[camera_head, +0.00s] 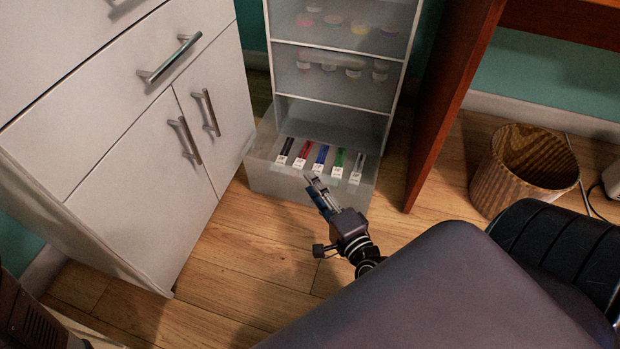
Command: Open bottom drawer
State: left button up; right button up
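The bottom drawer (270,178) of a narrow unit with translucent drawers stands pulled out towards me. Its top is open and several labelled items in black, red, blue, green and grey lie in a row inside. My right gripper (314,184) is at the drawer's front, with its fingertips over or close to the upper front edge. Whether they touch the drawer cannot be told. Its two fingers look close together and parallel, but I cannot tell whether they are open or shut. My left gripper is not in view.
The upper drawers (335,75) of the unit are closed, with small containers inside. A white cabinet (110,130) stands close on the left. A reddish wooden desk panel (440,110) and a woven bin (525,170) are on the right. Bare wooden floor (245,255) lies in front.

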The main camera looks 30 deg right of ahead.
jog(key=s, duration=0.3)
jog(key=shift+a, duration=0.15)
dwell(0.3)
jog(key=shift+f+p, duration=0.1)
jog(key=shift+p, duration=0.2)
dwell(0.4)
